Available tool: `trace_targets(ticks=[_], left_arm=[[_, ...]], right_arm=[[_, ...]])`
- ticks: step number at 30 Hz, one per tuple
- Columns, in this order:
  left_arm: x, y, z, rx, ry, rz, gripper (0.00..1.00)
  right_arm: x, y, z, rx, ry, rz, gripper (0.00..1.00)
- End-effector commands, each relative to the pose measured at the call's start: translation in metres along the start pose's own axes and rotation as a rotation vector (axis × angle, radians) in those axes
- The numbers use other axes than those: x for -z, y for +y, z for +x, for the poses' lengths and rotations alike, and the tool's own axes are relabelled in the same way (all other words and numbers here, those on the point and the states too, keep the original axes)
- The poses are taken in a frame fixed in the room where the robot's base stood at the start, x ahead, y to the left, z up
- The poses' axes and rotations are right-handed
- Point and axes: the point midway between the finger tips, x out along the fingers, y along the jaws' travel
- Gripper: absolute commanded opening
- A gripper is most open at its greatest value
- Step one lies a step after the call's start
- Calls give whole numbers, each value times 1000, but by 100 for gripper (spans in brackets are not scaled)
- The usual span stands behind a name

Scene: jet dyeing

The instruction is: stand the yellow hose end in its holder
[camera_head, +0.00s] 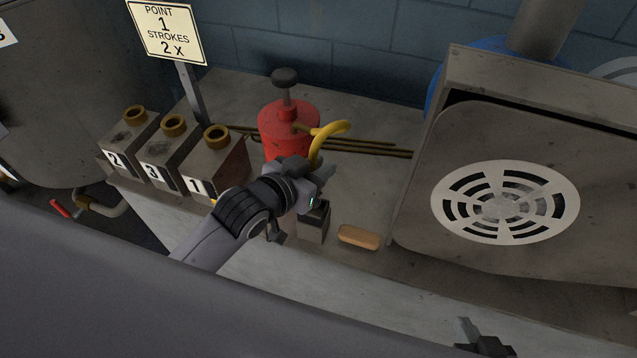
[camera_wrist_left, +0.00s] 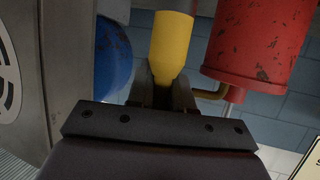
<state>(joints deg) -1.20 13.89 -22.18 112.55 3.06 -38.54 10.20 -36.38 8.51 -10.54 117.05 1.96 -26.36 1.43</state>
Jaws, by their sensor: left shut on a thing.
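The yellow hose (camera_head: 332,130) curves from the red pump (camera_head: 288,122) down to my left gripper (camera_head: 318,178). My left gripper is shut on the yellow hose end (camera_wrist_left: 172,45), which shows between its fingers in the left wrist view. In the head view the hose end is largely hidden by the gripper. A small grey block (camera_head: 314,224) stands on the bench just below the gripper, partly hidden by it; I cannot tell whether it is the holder. My right gripper (camera_head: 481,337) shows only partly at the bottom edge, empty space around it; its jaws are unclear.
Numbered boxes with brass rings, including box 1 (camera_head: 215,165), stand at the left beside a sign (camera_head: 166,30). A tan block (camera_head: 358,237) lies right of the grey block. A big metal housing with a round grille (camera_head: 505,204) fills the right. Thin brown rods (camera_head: 375,148) lie behind.

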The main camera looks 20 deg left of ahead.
Motion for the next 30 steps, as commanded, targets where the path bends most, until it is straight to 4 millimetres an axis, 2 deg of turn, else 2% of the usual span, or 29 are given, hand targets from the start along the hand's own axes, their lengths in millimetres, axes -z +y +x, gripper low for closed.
trace_targets(ticks=[3, 7, 20, 21, 23, 30], left_arm=[[-21, 0, 8, 0, -5, -1, 0], [-35, 0, 14, 0, -3, 0, 0], [-39, 0, 16, 0, -2, 0, 0], [-40, 0, 16, 0, -3, 0, 30], [-39, 0, 16, 0, -3, 0, 46], [-39, 0, 16, 0, -3, 0, 46]], right_arm=[[-6, 0, 4, 1, -2, 1, 0], [-9, 0, 6, 1, -3, 0, 0], [-10, 1, 7, 1, -3, -5, 0], [-9, 1, 6, 1, -3, -5, 0], [-9, 1, 6, 1, -3, -5, 0], [-9, 1, 6, 1, -2, -5, 0]])
